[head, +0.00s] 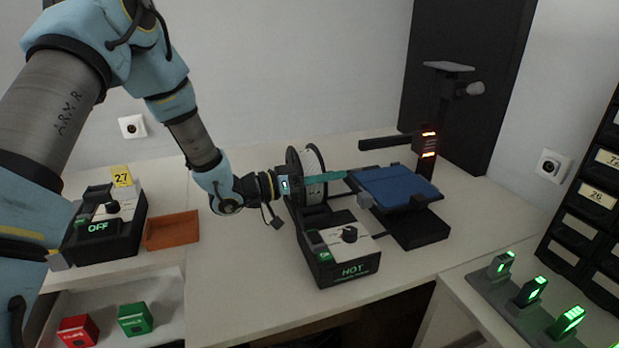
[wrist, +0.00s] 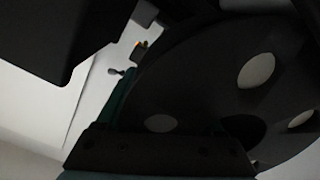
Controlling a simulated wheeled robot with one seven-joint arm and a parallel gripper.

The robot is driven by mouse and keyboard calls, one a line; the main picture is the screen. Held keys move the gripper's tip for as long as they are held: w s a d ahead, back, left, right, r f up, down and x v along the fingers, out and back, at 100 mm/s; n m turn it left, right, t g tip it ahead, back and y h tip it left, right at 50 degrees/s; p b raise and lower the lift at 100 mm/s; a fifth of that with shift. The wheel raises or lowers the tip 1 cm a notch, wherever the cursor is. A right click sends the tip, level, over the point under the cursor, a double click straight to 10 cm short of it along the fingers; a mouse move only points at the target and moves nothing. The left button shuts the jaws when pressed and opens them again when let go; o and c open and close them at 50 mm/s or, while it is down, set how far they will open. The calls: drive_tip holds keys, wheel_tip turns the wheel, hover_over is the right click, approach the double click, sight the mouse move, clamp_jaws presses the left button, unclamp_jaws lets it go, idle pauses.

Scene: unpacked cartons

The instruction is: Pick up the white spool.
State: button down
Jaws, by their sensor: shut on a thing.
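The white spool (head: 311,161) has black side discs and stands upright at the back of a black box marked HOT (head: 341,253). My gripper (head: 325,177) reaches in from the left, with a teal finger running across the spool. It is shut on the spool. In the wrist view a dark disc with round holes (wrist: 195,85), the spool's side, fills much of the picture. The picture is dark there, and the fingertips are mostly hidden. I cannot tell whether the spool touches the box or hangs just above it.
A printer with a blue plate (head: 396,186) stands close to the right. On the left are a box marked OFF (head: 108,224), an orange tray (head: 172,230), and red (head: 77,331) and green (head: 135,319) blocks. The front middle of the table is clear.

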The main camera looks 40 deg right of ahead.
drive_tip(key=shift+r, duration=0.15)
wheel_tip(320, 180, up, 10)
drive_tip(key=b, duration=0.2)
idle(0.4)
